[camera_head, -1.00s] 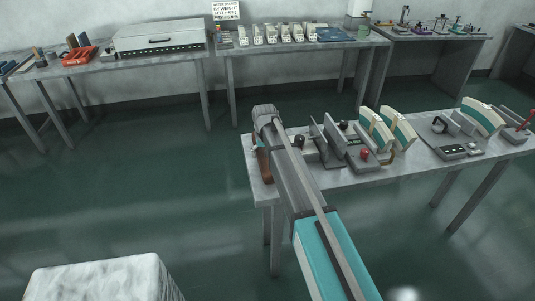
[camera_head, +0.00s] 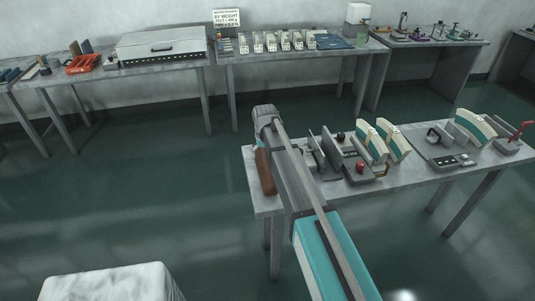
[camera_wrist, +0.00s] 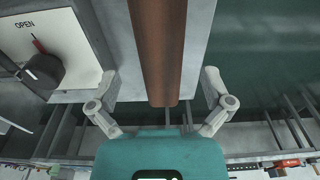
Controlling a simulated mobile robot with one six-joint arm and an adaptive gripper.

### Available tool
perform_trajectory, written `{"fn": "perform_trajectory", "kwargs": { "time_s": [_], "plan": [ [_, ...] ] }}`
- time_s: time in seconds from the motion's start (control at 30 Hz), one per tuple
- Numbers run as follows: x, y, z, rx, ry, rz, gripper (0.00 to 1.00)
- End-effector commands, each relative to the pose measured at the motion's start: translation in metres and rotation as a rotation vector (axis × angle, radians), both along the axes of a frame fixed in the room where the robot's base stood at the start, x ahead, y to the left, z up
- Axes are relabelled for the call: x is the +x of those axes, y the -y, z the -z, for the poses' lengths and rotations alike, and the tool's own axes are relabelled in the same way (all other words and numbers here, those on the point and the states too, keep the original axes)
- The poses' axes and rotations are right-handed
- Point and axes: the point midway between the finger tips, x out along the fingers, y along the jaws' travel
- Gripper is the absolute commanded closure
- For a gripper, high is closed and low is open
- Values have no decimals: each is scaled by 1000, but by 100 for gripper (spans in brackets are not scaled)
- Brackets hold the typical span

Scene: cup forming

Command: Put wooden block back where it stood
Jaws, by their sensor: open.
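The wooden block (camera_head: 265,171) is a long brown bar at the left end of the near table (camera_head: 268,202); my arm partly covers it in the head view. In the wrist view the block (camera_wrist: 158,45) runs from the top edge down to between my fingers. My gripper (camera_wrist: 160,77) is open, with one finger on each side of the block and a gap on both sides. The fingers are hidden in the head view. I cannot tell how the block rests on the table.
A panel with a black knob (camera_wrist: 43,72) marked OPEN is left of my gripper in the wrist view. Devices with a red knob (camera_head: 360,167) and cream-and-green curved parts (camera_head: 372,143) crowd the table right of my arm. A white block (camera_head: 105,283) stands at lower left.

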Motion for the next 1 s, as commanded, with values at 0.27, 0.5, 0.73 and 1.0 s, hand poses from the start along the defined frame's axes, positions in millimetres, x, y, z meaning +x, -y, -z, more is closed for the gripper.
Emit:
{"fn": "perform_trajectory", "kwargs": {
  "time_s": [0.27, 0.5, 0.73, 1.0],
  "plan": [
    [-2, 1, -28, 0, 0, 0, 0],
    [-3, 1, -44, 0, 0, 0, 0],
    [-4, 1, -51, 0, 0, 0, 0],
    [-4, 1, -51, 0, 0, 0, 0]
  ]
}}
